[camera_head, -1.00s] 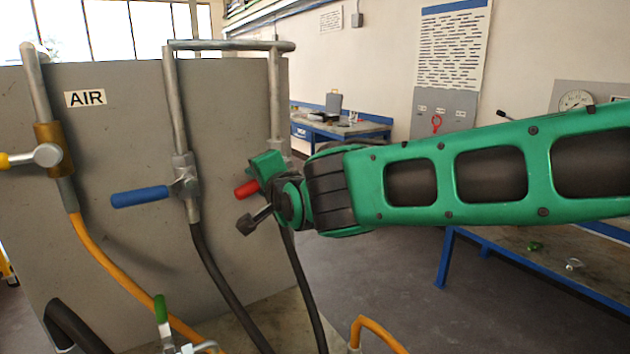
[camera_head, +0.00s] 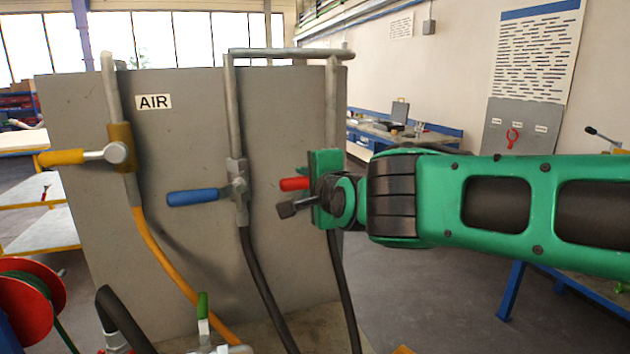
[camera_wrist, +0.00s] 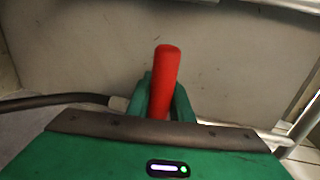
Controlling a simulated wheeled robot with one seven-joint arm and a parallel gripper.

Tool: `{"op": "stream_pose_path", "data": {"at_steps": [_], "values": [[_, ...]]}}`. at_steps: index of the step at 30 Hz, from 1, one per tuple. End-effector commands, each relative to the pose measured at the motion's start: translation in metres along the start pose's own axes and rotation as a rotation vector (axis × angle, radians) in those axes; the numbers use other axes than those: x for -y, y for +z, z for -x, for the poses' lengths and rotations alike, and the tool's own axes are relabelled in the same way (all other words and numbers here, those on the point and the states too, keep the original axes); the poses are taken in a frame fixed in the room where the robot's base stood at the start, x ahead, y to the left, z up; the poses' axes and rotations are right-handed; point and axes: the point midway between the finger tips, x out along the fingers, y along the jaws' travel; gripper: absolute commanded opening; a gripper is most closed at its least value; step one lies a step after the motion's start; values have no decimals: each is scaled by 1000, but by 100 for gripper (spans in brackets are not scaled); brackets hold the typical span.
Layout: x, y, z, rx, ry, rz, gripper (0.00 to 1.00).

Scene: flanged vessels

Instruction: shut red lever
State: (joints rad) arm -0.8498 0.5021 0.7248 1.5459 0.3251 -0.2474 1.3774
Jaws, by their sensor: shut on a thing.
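The red lever (camera_head: 294,184) sticks out to the left, about level, from the rightmost pipe on the grey panel in the head view. My gripper (camera_head: 318,182) is at the lever, in front of that pipe, and hides the lever's pivot and valve body. In the wrist view the red lever (camera_wrist: 165,70) stands between the two green fingers of my gripper (camera_wrist: 164,100), which are shut on it. Its rounded end pokes out beyond the fingertips.
The blue lever (camera_head: 192,196) on the middle pipe and the yellow lever (camera_head: 62,157) on the left pipe both point left. Dark and orange hoses hang below. A red hose reel (camera_head: 30,305) is at lower left. A blue-legged bench (camera_head: 512,290) stands right.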

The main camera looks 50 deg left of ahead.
Motion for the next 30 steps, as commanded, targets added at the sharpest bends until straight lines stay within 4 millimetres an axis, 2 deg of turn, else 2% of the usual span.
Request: {"op": "stream_pose_path", "data": {"at_steps": [1,5,6,8,9,20,23,30], "values": [[4,-16,-1,-27,-9,0,0],[5,-16,-1,-27,-10,0,0],[5,-16,-1,-27,-10,0,22],[5,-15,-1,-25,-10,0,37],[4,-14,-1,-23,-9,1,39],[3,-6,4,-11,-5,2,39],[3,-6,13,-10,-5,3,39],[3,-8,53,-12,-6,4,39]]}}
